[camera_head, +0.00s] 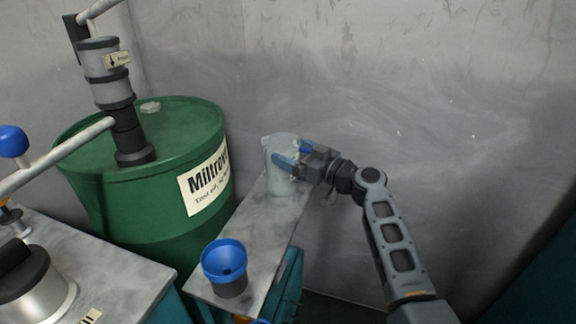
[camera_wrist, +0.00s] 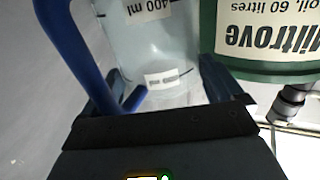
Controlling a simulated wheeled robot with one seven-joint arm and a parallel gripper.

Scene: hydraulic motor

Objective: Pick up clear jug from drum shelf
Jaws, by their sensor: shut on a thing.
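The clear jug (camera_head: 279,182) is upright at the far end of the narrow grey shelf (camera_head: 251,224), beside the green drum. My gripper (camera_head: 293,154) comes from the right and is shut on the jug near its top, with blue fingers on either side. I cannot tell whether the jug's base touches the shelf. In the wrist view the jug (camera_wrist: 158,42) lies between the fingers (camera_wrist: 165,85) and shows a "400 ml" label. The jug's far side is hidden.
The green drum (camera_head: 140,215) with a pump (camera_head: 108,75) stands left of the shelf. A blue funnel (camera_head: 225,258) in a dark holder sits at the shelf's near end. A grey wall (camera_head: 420,110) is close behind. A workbench (camera_head: 90,270) is at lower left.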

